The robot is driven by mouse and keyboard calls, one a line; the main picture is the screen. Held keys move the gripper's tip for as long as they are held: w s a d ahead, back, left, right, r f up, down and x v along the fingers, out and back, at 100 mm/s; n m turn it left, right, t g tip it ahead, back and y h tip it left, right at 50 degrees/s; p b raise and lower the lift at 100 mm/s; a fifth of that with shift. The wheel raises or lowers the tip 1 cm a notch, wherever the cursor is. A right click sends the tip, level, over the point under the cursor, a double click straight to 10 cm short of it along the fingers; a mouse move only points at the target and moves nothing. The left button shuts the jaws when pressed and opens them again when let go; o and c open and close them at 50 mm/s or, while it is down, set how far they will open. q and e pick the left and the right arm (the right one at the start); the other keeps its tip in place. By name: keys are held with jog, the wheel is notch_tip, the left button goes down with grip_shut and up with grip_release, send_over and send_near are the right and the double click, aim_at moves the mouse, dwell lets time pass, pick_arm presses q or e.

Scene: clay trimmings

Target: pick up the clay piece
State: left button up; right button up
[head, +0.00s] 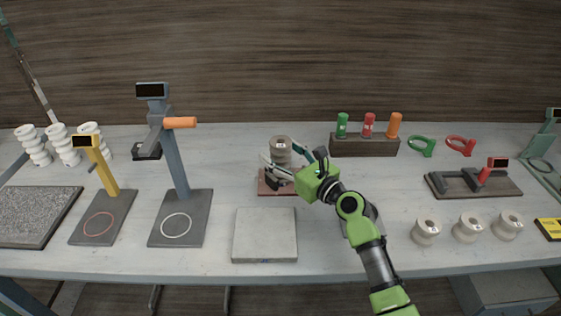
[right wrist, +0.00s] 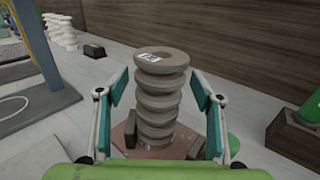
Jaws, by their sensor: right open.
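The clay piece (head: 281,146) is a grey-brown ribbed column with a hole in its top. It stands upright on a reddish-brown plate (head: 268,187) near the middle of the bench. In the right wrist view the clay piece (right wrist: 160,95) shows a small white label on its upper rim. My right gripper (head: 287,164) is open at the clay piece. In the right wrist view its fingers stand on the left and right of the column, with gaps visible on both sides. The gripper hides the column's lower part in the head view. My left gripper is not in view.
A grey slab (head: 265,236) lies in front of the plate. A blue-grey stand (head: 174,165) with an orange handle rises to the left. A rack (head: 364,146) with coloured bottles stands behind right. Several pale spools (head: 467,229) sit front right.

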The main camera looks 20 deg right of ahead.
jog(key=c, duration=1.4)
jog(key=shift+r, duration=0.2)
jog(key=c, duration=0.3)
